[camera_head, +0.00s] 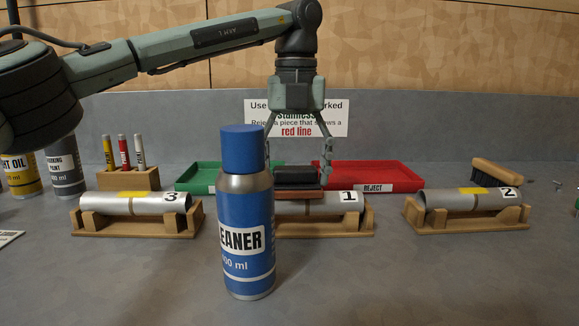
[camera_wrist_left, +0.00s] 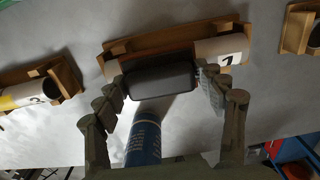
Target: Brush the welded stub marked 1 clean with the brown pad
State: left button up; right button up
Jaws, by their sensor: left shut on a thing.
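The stub marked 1 (camera_head: 348,202) lies in a wooden cradle (camera_head: 335,233); its left part in the head view is hidden behind the cleaner can. My left gripper (camera_head: 298,172) points down over this stub and is shut on a pad with a dark grey block (camera_head: 297,175) and a brown underside (camera_head: 318,193). The brown face lies along the stub's top; I cannot tell whether it presses on it. In the left wrist view the dark block (camera_wrist_left: 160,80) sits between the fingers, with stub 1 (camera_wrist_left: 222,49) just beyond. My right gripper is not in view.
A blue cleaner can (camera_head: 246,220) stands in front of stub 1. Stub 3 (camera_head: 150,204) and stub 2 (camera_head: 478,200) lie in cradles on either side. Behind are a green tray (camera_head: 200,178), a red reject tray (camera_head: 385,178) and a brush (camera_head: 496,172). The front right bench is clear.

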aim_at(313, 167)
pick_arm(q)
jog(key=shift+d+p, duration=1)
jog(key=shift+d, duration=0.5)
jog(key=shift+d+r+p, duration=0.1)
jog(key=shift+d+p, duration=0.45)
jog(key=shift+p, duration=0.05)
jog(key=shift+d, duration=0.15)
jog(key=shift+f, duration=0.2)
jog(key=shift+a, duration=1.1)
jog(key=shift+a, duration=0.1)
